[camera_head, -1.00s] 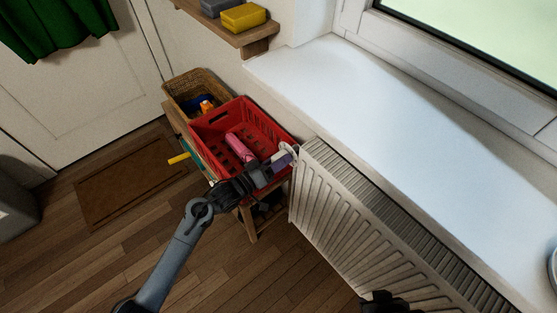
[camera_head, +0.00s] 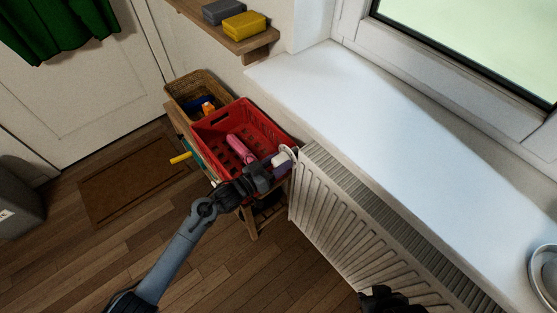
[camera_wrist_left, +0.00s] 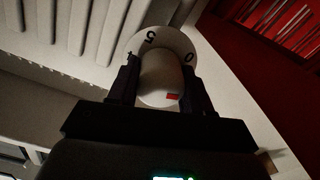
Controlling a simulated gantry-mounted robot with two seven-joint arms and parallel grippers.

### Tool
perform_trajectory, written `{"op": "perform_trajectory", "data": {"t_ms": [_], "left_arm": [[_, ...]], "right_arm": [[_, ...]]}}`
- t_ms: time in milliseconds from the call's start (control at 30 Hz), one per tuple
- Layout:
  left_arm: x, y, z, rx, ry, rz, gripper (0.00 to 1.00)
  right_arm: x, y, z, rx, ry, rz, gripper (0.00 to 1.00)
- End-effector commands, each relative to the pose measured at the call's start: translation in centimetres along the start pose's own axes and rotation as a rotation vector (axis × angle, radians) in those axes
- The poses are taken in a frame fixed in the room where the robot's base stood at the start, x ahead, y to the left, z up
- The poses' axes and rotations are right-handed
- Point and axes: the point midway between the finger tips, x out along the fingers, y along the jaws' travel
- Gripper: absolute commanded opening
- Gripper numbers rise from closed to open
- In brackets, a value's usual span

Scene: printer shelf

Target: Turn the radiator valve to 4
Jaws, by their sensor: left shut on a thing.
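The white radiator valve (camera_head: 286,154) sits at the upper left end of the radiator (camera_head: 345,225). My left gripper (camera_head: 272,166) reaches it from the left and is shut on it. In the left wrist view the valve's rounded knob (camera_wrist_left: 160,76) is between the two dark fingers, with a red mark on it. Its dial collar (camera_wrist_left: 165,38) shows a 5 and a 0, plus a partly hidden digit at left that I cannot read surely. My right gripper (camera_head: 385,300) shows only as a dark shape at the bottom edge; its fingers are unclear.
A red crate (camera_head: 211,134) with a pink item stands on a wooden stand close beside the valve. A wicker basket (camera_head: 187,87) is behind it. The white windowsill (camera_head: 370,110) overhangs the radiator. A shelf (camera_head: 262,42) holds two blocks.

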Motion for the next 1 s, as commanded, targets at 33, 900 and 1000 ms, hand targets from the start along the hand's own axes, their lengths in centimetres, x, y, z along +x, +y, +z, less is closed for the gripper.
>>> {"op": "perform_trajectory", "data": {"t_ms": [33, 900, 1000], "left_arm": [[0.05, 0.08, -0.34, 0.027, 0.003, 0.002, 0.19], [0.08, 0.08, -0.31, 0.138, 0.007, 0.002, 0.66], [0.06, 0.06, -0.23, 0.137, 0.005, 0.002, 0.75]], "right_arm": [[-0.25, 0.05, -0.08, -0.001, 0.000, 0.001, 0.34], [-0.56, -0.05, -0.19, 0.003, 0.000, -0.002, 0.34], [-0.56, -0.08, -0.20, 0.004, 0.000, -0.003, 0.34]]}}
